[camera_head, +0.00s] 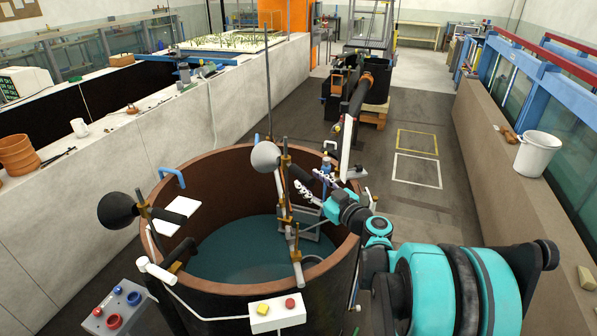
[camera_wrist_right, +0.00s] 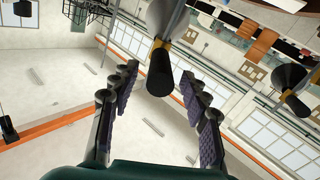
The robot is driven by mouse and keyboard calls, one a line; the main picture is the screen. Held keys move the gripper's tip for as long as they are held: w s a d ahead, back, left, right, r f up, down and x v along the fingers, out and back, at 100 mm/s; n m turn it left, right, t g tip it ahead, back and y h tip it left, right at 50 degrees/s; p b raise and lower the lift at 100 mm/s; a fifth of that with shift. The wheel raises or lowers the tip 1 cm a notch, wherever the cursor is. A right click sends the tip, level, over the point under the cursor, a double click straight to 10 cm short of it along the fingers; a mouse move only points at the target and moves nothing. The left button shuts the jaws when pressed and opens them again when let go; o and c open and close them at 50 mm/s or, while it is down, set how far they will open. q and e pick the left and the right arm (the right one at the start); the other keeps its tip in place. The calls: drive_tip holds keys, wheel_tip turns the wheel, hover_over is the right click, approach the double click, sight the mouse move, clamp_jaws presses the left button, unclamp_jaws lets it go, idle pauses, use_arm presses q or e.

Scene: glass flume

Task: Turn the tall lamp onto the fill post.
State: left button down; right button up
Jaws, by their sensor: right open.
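A lamp with a pale grey round head (camera_head: 266,156) and a black rear handle (camera_head: 299,175) is clamped on a brass upright (camera_head: 284,172) at the tank. My right gripper (camera_head: 311,185) is open just behind that handle. In the right wrist view the handle (camera_wrist_right: 160,72) lies between the two spread finger tips, with gaps on both sides. A second lamp with a dark head (camera_head: 117,210) stands at the tank's left rim; it also shows in the right wrist view (camera_wrist_right: 291,84). I cannot tell which upright is the fill post. My left gripper is out of view.
The round brown tank (camera_head: 200,165) holds dark blue-green water. A white box with yellow and red buttons (camera_head: 278,313) sits at its front rim. A thin tall pole (camera_head: 268,80) rises behind the lamp. A white bucket (camera_head: 538,153) stands on the right ledge. The floor beyond is mostly clear.

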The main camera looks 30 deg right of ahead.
sight(300, 173)
drive_tip(key=shift+w+a+r, duration=0.1)
drive_tip(key=shift+w+r, duration=0.1)
drive_tip(key=shift+w, duration=0.35)
drive_tip(key=w, duration=0.4)
drive_tip(key=shift+w+a+f, duration=0.1)
drive_tip(key=shift+a+f, duration=0.1)
drive_tip(key=shift+r, duration=0.15)
clamp_jaws()
